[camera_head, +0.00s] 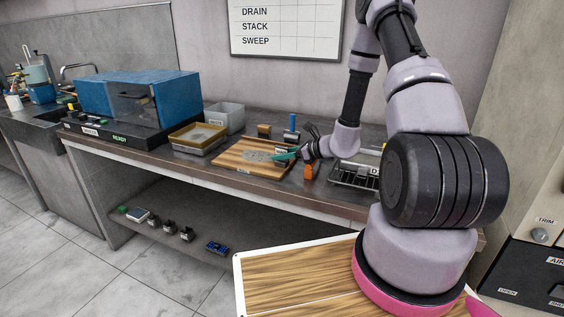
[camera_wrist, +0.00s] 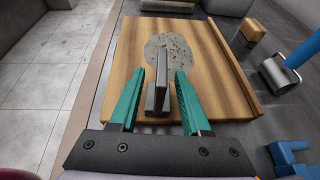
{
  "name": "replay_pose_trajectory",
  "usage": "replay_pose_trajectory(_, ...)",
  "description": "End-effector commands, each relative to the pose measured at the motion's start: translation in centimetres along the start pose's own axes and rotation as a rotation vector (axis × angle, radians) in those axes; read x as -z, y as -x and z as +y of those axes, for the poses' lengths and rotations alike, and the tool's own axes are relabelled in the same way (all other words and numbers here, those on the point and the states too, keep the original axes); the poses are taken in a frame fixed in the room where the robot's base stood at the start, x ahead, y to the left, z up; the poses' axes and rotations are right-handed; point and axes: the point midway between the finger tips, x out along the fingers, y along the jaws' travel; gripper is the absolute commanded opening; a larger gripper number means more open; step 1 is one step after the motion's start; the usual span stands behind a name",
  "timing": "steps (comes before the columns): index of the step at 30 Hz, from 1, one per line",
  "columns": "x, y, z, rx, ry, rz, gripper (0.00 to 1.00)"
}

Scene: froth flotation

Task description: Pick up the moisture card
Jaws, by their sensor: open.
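My gripper (camera_wrist: 160,74) is open, its two teal fingers pointing forward low over the wooden board (camera_wrist: 205,50). A thin dark grey upright piece on a small block-like base (camera_wrist: 162,88) stands between the fingers, with a gap visible on each side. It looks like the moisture card, but no marking on it can be read. A speckled grey patch (camera_wrist: 168,50) lies on the board just beyond it. In the head view my gripper (camera_head: 287,154) is at the right part of the board (camera_head: 236,165); the card cannot be made out there.
A blue-handled roller (camera_wrist: 278,72), a small wooden block (camera_wrist: 252,32) and a blue item (camera_wrist: 290,158) are right of the board. A yellowish tray (camera_head: 198,136), a grey bin (camera_head: 225,116) and a blue machine (camera_head: 140,97) stand to the left. The bench's front edge is close to the board.

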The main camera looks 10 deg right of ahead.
Motion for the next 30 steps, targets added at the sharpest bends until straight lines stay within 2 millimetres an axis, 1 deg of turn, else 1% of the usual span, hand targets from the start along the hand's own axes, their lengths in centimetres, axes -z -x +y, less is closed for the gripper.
replay_pose_trajectory(6,0.0,-0.2,0.0,-0.001,0.000,0.000,0.47)
replay_pose_trajectory(7,0.0,-0.2,0.0,0.000,0.000,0.000,0.44)
replay_pose_trajectory(8,0.0,-0.2,0.0,0.000,0.000,0.000,0.32)
replay_pose_trajectory(9,0.0,-0.2,0.0,0.000,0.000,0.000,0.17)
replay_pose_trajectory(10,0.0,-0.2,0.0,0.000,0.000,0.000,0.05)
replay_pose_trajectory(11,0.0,-0.2,0.0,0.000,0.000,0.000,0.00)
replay_pose_trajectory(23,-0.3,-0.1,0.0,0.000,0.001,-0.001,0.00)
replay_pose_trajectory(26,-0.9,0.2,0.0,0.000,0.002,-0.001,0.00)
replay_pose_trajectory(30,-2.8,0.9,0.0,0.001,0.006,-0.003,0.00)
